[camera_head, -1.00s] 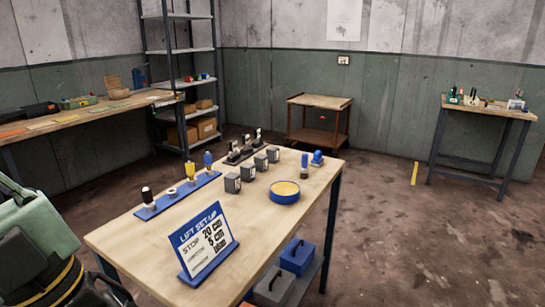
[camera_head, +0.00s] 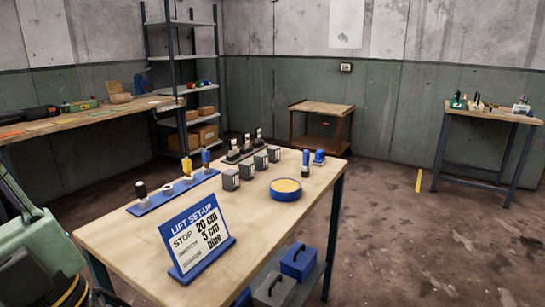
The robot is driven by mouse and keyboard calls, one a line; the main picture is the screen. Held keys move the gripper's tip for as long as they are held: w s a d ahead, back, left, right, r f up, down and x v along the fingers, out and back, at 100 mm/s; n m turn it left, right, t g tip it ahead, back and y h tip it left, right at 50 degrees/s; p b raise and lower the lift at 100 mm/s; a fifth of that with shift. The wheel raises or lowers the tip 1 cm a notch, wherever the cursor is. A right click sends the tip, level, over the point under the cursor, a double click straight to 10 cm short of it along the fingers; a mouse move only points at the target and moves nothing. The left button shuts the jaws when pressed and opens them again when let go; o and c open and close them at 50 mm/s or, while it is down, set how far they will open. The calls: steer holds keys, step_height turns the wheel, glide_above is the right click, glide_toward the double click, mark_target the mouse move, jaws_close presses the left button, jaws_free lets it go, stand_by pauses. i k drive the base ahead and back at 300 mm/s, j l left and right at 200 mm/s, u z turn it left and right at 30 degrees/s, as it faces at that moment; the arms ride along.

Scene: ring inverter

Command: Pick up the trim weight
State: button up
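No object is labelled as the trim weight, and I cannot tell for sure which one it is. Several dark grey blocks (camera_head: 245,171) stand in a row on the wooden table (camera_head: 265,222). A blue-topped cylinder (camera_head: 306,161) and a short blue piece (camera_head: 319,157) stand at the far right corner. A blue strip (camera_head: 160,199) at the left carries a black-topped knob, a small silver piece, a yellow-topped piece and a blue-topped piece. A dark rack (camera_head: 233,157) with black-and-white upright pieces stands behind the blocks. My gripper is not in view.
A round blue dish (camera_head: 285,194) with a yellow inside sits on the table. A sign (camera_head: 197,240) reads "LIFT SET-UP", "STOP", "20 cm", "5 cm", "blue". Handled boxes (camera_head: 298,260) stand on the lower shelf. A workbench (camera_head: 65,124) and shelving (camera_head: 182,60) stand behind left. The right floor is open.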

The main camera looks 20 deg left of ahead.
mark_target(274, 151)
steer(key=i+l+u, duration=0.15)
steer(key=i+l, duration=0.15)
steer(key=i+l+u, duration=0.15)
steer(key=i+l, duration=0.25)
steer(key=i+l+u, duration=0.15)
steer(key=i+l, duration=0.15)
steer(key=i+l+u, duration=0.15)
steer(key=l, duration=0.35)
steer(key=i+l+u, duration=0.15)
steer(key=i+l, duration=0.25)
steer(key=l, duration=0.1)
